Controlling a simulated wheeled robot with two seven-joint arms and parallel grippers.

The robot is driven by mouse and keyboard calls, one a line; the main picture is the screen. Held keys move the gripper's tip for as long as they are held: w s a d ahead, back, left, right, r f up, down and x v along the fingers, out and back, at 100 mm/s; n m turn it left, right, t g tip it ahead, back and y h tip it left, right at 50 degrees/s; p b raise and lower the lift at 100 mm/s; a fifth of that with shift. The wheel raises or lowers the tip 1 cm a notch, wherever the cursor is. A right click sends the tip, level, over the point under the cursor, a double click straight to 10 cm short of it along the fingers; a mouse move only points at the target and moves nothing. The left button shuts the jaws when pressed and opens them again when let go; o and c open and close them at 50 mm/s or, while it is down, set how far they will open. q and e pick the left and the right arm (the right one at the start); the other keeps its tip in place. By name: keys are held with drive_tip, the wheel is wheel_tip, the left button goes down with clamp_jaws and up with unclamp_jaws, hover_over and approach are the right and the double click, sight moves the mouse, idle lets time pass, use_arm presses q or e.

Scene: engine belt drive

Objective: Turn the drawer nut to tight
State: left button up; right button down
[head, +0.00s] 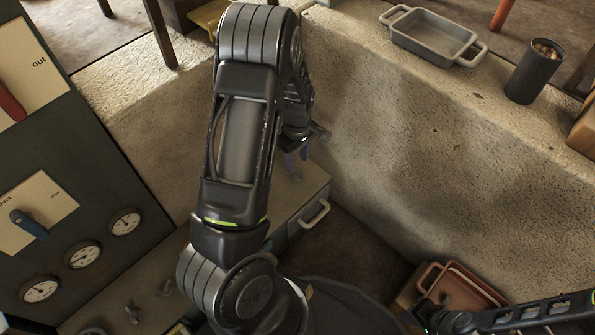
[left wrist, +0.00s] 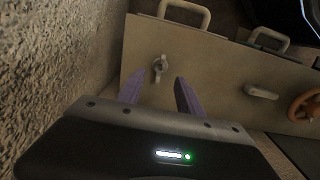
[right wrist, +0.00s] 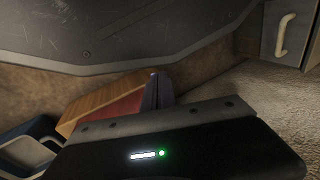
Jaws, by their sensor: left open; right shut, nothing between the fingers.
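The nut (left wrist: 160,68), a small grey winged piece, sits on a beige panel (left wrist: 215,65) in the left wrist view. My left gripper (left wrist: 157,86) is open, its purple fingers pointing toward the panel. The nut appears just beyond the fingertips, between them in the picture; contact is not visible. In the head view my left gripper (head: 297,164) is over the top of the beige drawer cabinet (head: 292,203), partly hidden by my arm. My right gripper (right wrist: 157,88) is shut and empty, far from the nut; its fingers are not clear in the head view.
A concrete wall (left wrist: 60,60) rises close left of my left gripper. A grey handle (left wrist: 262,92) and an orange wheel (left wrist: 303,106) stand right of the nut. A gauge panel (head: 75,195) is at left. A grey tray (head: 428,38) and dark cup (head: 535,72) sit on the ledge.

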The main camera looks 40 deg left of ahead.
sight(297, 174)
use_arm(q)
wheel_tip(297, 174, down, 6)
drive_tip(key=shift+r+b, duration=0.1)
drive_tip(key=shift+b, duration=0.95)
drive_tip(key=shift+c, duration=0.4)
clamp_jaws()
